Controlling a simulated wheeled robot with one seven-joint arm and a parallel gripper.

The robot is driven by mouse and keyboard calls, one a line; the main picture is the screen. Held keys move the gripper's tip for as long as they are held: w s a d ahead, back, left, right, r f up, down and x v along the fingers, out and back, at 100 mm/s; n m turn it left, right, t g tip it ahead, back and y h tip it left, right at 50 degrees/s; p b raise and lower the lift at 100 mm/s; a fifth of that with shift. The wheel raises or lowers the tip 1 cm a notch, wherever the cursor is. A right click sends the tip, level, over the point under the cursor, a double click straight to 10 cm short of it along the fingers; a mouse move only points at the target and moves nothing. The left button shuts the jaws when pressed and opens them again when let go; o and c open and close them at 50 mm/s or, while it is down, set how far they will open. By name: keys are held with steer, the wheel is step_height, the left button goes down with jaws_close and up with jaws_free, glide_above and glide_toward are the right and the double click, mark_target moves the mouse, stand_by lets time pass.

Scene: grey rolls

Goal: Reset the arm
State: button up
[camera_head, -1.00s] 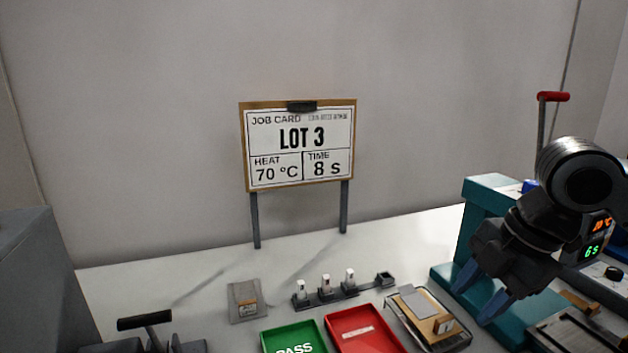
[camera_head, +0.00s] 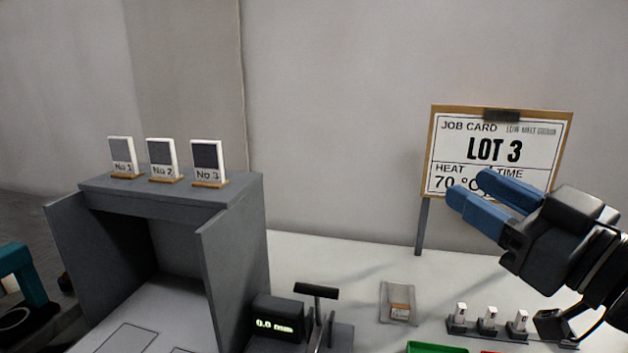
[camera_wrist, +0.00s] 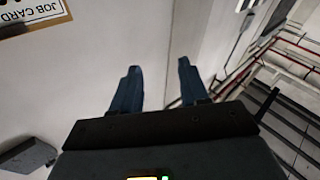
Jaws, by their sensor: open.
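My gripper (camera_head: 482,196) is raised at the right of the head view, in front of the lower part of the job card. Its two blue fingers point left and are apart, with nothing between them. In the wrist view my gripper (camera_wrist: 158,88) also shows both fingers apart and empty, against a pale wall. The job card (camera_head: 497,150) reads LOT 3 and HEAT 70 °C; the time value is hidden behind the fingers. A corner of the card (camera_wrist: 35,12) shows at the top left of the wrist view.
A grey booth (camera_head: 180,200) with three numbered sample cards stands at the left. A gauge (camera_head: 276,322) reading 0.0 mm, a grey packet (camera_head: 398,302), a rack of small white pieces (camera_head: 488,328) and a green tray (camera_head: 436,348) are on the white bench.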

steer(key=s+a+f+m+h, duration=0.2)
steer(key=s+f+m+h, duration=1)
steer(key=f, duration=0.8)
steer(key=s+d+f+n+g+y, duration=0.1)
steer(key=s+d+f+n, duration=0.1)
steer(key=s, duration=1)
steer(key=s+d+f+n+g+y, duration=0.2)
steer(key=s+f, duration=0.2)
steer(key=s, duration=0.8)
steer(key=shift+s, duration=0.4)
steer(key=shift+f, duration=0.1)
